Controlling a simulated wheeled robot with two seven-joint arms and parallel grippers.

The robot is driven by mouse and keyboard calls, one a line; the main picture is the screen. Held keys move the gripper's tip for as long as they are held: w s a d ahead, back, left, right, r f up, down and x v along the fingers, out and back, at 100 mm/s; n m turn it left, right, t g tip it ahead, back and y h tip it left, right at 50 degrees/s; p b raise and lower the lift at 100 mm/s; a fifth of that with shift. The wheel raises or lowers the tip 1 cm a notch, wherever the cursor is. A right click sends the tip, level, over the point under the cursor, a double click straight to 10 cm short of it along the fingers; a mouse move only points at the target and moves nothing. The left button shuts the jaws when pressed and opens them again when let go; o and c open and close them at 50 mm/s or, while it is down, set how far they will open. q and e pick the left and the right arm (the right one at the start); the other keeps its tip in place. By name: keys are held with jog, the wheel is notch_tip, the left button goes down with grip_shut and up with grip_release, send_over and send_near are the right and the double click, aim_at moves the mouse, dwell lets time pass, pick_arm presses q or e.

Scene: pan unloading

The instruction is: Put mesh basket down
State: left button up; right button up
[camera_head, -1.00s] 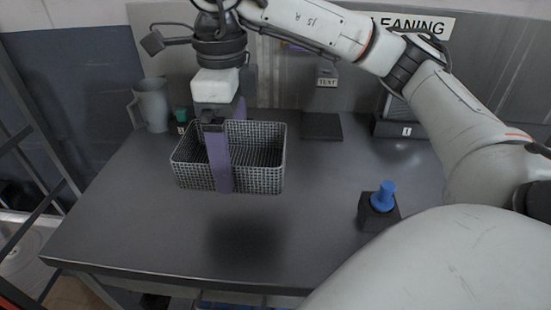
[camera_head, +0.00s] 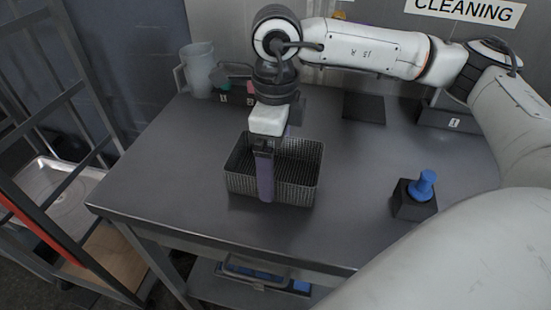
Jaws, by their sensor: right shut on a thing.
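The mesh basket (camera_head: 300,180) is a dark wire box with an open top, near the middle of the grey metal table (camera_head: 185,165). It looks level and at or very close to the tabletop; I cannot tell for sure whether it touches. My right gripper (camera_head: 264,180) comes down from above with its purple fingers at the basket's near-left part. It is shut on the basket, and the near finger shows outside the front wall. The other finger is mostly hidden. My left gripper is not in view.
A blue knobbed thing on a black block (camera_head: 415,198) stands to the right. A grey jug (camera_head: 197,72) is at the back left, and a flat dark plate (camera_head: 364,107) at the back. A rack (camera_head: 60,130) stands left of the table. The table's left part is clear.

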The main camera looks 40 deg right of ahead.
aim_at(275, 176)
jog(key=o, duration=0.8)
jog(key=shift+f, duration=0.1)
notch_tip(275, 176, up, 12)
jog(key=shift+r, duration=0.15)
